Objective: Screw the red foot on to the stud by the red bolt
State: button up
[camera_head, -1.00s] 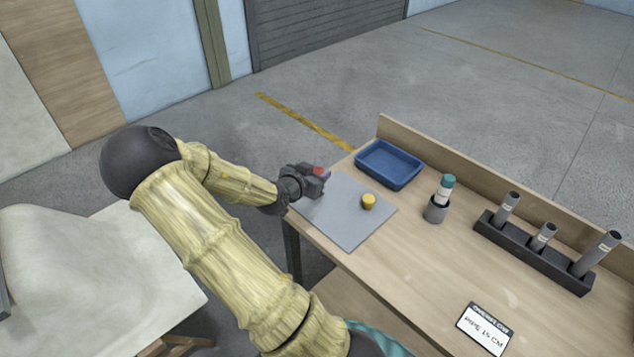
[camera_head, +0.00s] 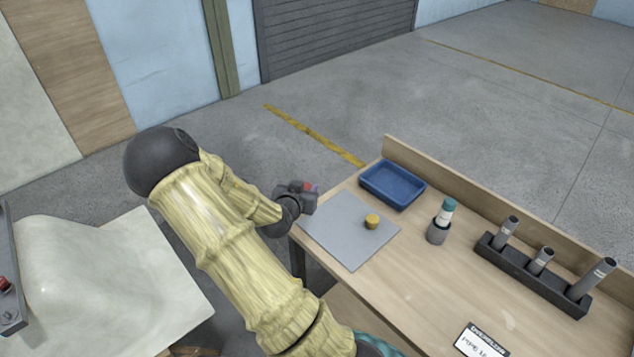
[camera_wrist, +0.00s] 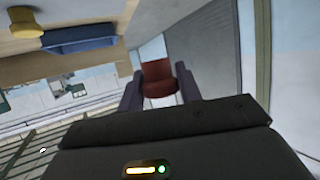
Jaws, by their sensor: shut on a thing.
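The red foot (camera_wrist: 158,80) is held between the two fingers of my gripper (camera_wrist: 159,92) in the wrist view. In the head view my gripper (camera_head: 312,190) shows small beyond the left edge of the workbench, with a bit of red at its tip. A white bathtub shell (camera_head: 95,265) lies on a stand at the left. No stud can be made out on the part of the shell in view. A small red thing (camera_head: 5,285) sits on a grey panel at the left picture edge; I cannot tell whether it is the red bolt.
On the workbench (camera_head: 400,290) are a grey mat (camera_head: 345,240) with a yellow foot (camera_head: 372,221), a blue tray (camera_head: 392,185), a teal-capped tube in a cup (camera_head: 438,232) and a black rack (camera_head: 530,275) of grey pipes. Open floor lies beyond.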

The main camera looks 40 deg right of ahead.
jog(key=w+a+r+n+t+y+p, duration=0.1)
jog(key=a+n+t+y+p, duration=0.1)
jog(key=a+p, duration=0.3)
jog(key=w+a+r+n+t+y+p, duration=0.1)
jog(key=a+n+y+p, duration=0.4)
jog(key=a, duration=0.7)
jog(key=w+a+r+n+t+y+p, duration=0.1)
jog(key=a+r+n+t+y+p, duration=0.2)
jog(key=a+p, duration=0.3)
jog(key=shift+a+r+n+y+p, duration=0.3)
jog(key=shift+a+n+y, duration=0.3)
jog(key=shift+a, duration=0.55)
